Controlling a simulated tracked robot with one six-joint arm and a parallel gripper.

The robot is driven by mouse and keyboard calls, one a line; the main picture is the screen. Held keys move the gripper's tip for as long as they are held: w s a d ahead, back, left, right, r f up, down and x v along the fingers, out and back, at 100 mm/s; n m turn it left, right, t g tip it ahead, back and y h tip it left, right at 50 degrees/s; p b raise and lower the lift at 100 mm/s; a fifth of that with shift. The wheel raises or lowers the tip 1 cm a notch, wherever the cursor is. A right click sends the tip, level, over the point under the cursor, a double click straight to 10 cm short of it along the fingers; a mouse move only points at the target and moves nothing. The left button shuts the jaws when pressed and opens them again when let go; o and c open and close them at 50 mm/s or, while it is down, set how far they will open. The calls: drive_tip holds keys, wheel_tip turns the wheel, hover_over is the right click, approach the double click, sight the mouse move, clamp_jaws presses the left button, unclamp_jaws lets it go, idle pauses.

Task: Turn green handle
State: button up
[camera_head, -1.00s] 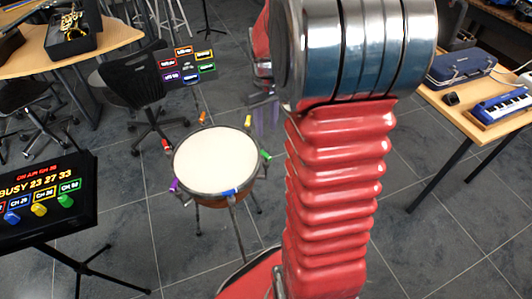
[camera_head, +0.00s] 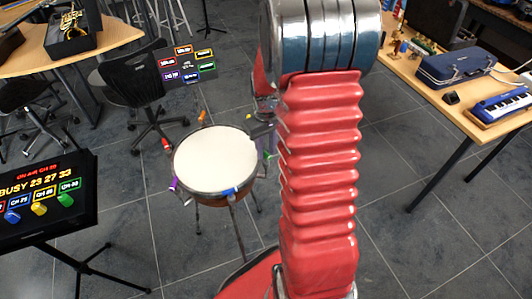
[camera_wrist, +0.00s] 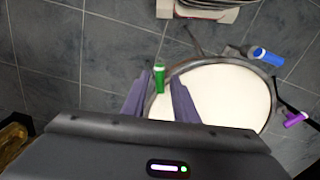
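The round drum (camera_head: 215,160) has a white top and coloured handles around its rim. The green handle (camera_head: 268,154) is at the drum's right side in the head view, small and partly covered by my gripper (camera_head: 263,130). In the wrist view the green handle (camera_wrist: 160,77) stands at the drum's rim, between the two purplish fingers of my gripper (camera_wrist: 159,90). The fingers are apart, with visible gaps on both sides of the handle. I cannot tell how far the fingertips are from it in depth.
Blue (camera_wrist: 262,55) and purple (camera_wrist: 296,119) handles sit on the rim to the right in the wrist view. Orange (camera_head: 201,117) and red (camera_head: 166,145) handles are on the drum's far and left sides. A screen on a stand (camera_head: 45,205) is at the left.

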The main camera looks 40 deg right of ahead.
drive_tip(key=shift+f, duration=1.15)
drive_tip(key=shift+c, duration=0.4)
clamp_jaws()
